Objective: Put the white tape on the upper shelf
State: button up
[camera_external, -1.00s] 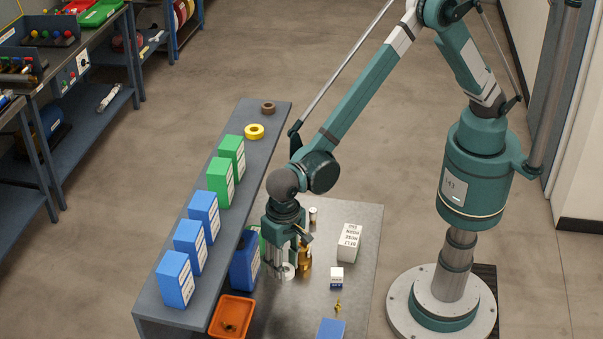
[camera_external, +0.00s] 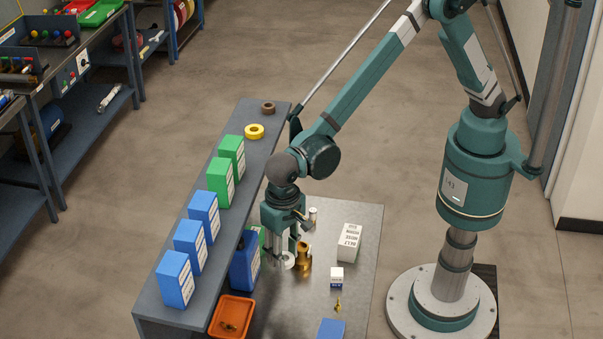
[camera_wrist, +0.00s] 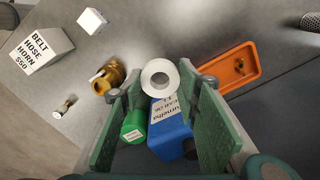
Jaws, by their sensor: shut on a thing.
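The white tape (camera_external: 288,260) is a small white ring, held in my gripper (camera_external: 286,254) just above the lower grey surface in the external view. In the wrist view the white tape (camera_wrist: 160,79) sits between the green fingers of my gripper (camera_wrist: 162,92), with its hole facing the camera. My gripper is shut on it. The upper shelf (camera_external: 205,290) is the long raised grey board to the left of my gripper. It holds blue boxes, green boxes, a yellow tape roll (camera_external: 254,131) and a brown tape roll (camera_external: 268,108).
A brass fitting (camera_external: 304,256) stands just right of the tape. A blue container (camera_external: 244,262) stands left, beside the shelf edge. An orange tray (camera_external: 232,316), a white box (camera_external: 349,242) and a small box (camera_external: 337,278) are on the lower surface. The shelf has bare room around the yellow roll.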

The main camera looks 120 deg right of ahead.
notch_tip(320, 180, up, 38)
jog(key=m+p, duration=0.2)
jog(key=p, duration=0.6)
send_over(247, 150)
notch_tip(247, 150, down, 4)
jog(key=shift+f, duration=0.25)
jog(key=shift+f+p, duration=0.45)
jog(key=shift+f, duration=2.45)
jog(key=shift+f, duration=0.1)
jog(key=shift+f+p, duration=0.4)
jog(key=shift+f, duration=1.6)
jog(key=shift+f, duration=0.2)
